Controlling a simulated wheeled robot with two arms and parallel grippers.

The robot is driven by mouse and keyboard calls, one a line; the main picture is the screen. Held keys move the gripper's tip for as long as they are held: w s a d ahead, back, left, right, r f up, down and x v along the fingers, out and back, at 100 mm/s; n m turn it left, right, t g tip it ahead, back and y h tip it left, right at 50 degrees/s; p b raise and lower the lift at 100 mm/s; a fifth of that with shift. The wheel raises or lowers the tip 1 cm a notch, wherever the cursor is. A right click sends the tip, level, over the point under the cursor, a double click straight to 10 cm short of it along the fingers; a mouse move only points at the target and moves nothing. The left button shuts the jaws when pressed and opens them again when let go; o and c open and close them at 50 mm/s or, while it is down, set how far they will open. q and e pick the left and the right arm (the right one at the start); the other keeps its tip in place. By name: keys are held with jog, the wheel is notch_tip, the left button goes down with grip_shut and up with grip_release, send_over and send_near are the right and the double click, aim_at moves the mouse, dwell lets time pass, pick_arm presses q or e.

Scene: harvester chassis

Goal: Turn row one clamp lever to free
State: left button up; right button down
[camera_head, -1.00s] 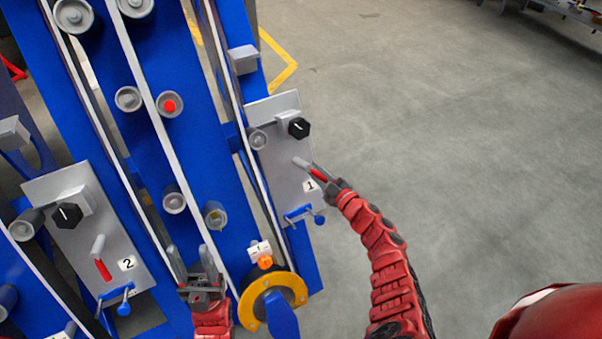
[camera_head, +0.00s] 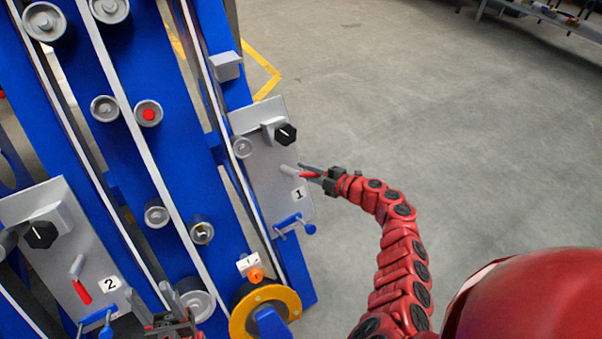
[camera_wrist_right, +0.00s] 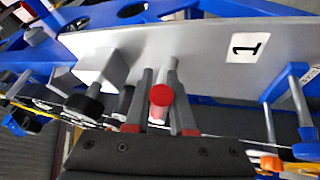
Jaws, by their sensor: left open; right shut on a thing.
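The row one clamp lever (camera_head: 289,170) is a grey pin with a red handle on the grey plate marked 1 (camera_head: 268,205). It points right, nearly level in the head view. My right gripper (camera_head: 308,172) is shut on its handle. In the right wrist view the red lever end (camera_wrist_right: 161,95) sits between the two fingers of my right gripper (camera_wrist_right: 162,100). The fingers hide part of the handle. My left gripper (camera_head: 172,322) is open at the bottom edge of the head view, away from plate 1, and partly cut off.
A black knob (camera_head: 285,134) sits above the lever and a blue T-handle (camera_head: 295,226) below it. A yellow ring with a blue handle (camera_head: 265,310) is near my left gripper. Plate 2 (camera_head: 45,235) has a similar lever (camera_head: 80,285). Grey floor (camera_head: 450,120) to the right is clear.

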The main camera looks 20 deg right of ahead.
dwell(0.3)
jog(key=c, duration=0.8)
grip_release()
jog(key=shift+o, duration=0.2)
jog(key=p+v, duration=0.2)
jog(key=v, duration=1.5)
jog(key=shift+s+p, duration=0.15)
jog(key=shift+p, duration=0.15)
